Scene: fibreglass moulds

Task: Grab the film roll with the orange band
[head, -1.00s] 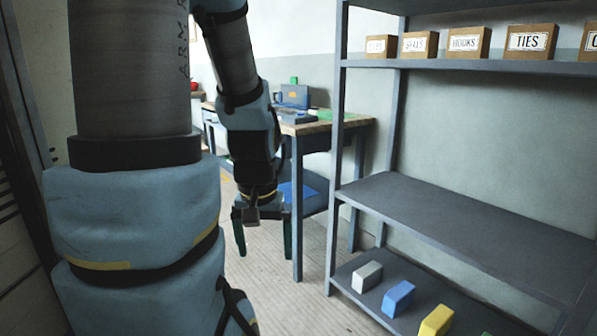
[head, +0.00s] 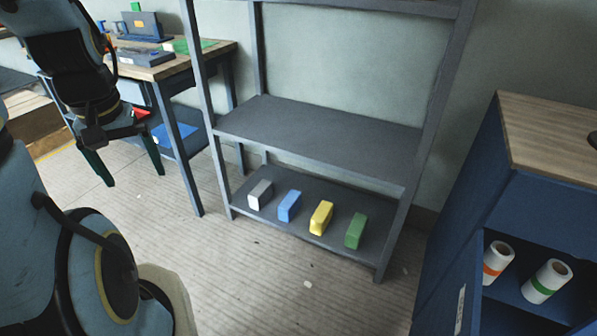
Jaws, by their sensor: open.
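The film roll with the orange band (head: 496,258) is white and stands in the open compartment of a blue cabinet at the right of the head view. Its orange band shows on its lower part. A second white roll with a green band (head: 546,281) stands to its right, apart from it. My gripper (head: 124,170) is at the far left, its two dark green fingers apart and pointing down, with nothing between them. It is far from the rolls, on the other side of the shelf rack.
The blue cabinet (head: 462,235) has a wooden top (head: 547,130). A grey rack (head: 320,140) stands in the middle, with grey, blue, yellow and green blocks (head: 355,231) on its bottom shelf. A workbench (head: 160,68) stands behind my gripper. The floor before the rack is mostly clear.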

